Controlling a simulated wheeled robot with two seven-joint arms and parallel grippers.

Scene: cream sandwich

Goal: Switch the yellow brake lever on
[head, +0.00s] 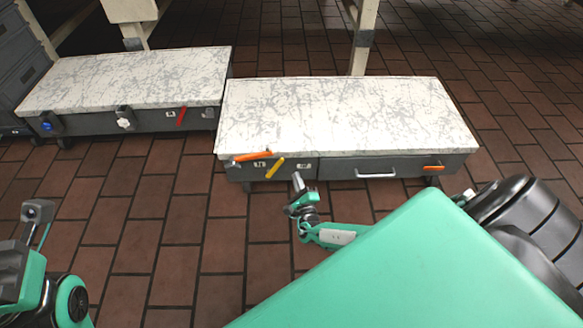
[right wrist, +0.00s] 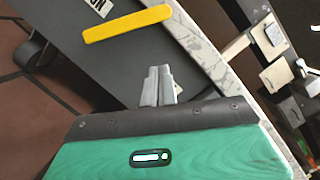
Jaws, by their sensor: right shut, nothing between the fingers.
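The yellow brake lever (head: 275,168) is on the dark front face of the right marble-topped unit, left of its middle, and slants up to the right. It shows large in the right wrist view (right wrist: 127,23), with a label partly reading "ON" (right wrist: 98,6) beside it. My right gripper (head: 297,182) is just right of and slightly below the lever in the head view. Its grey fingers (right wrist: 158,75) are together and empty, with a visible gap to the lever in the wrist view. My left gripper (head: 38,212) is at the left edge, far from the lever; its finger opening is unclear.
The right unit (head: 340,115) also carries an orange lever (head: 252,156) on the left, a drawer handle (head: 377,175) and an orange handle (head: 433,167). A second marble-topped unit (head: 130,78) with a red lever (head: 181,116) stands left. Brick floor (head: 150,215) in front is clear.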

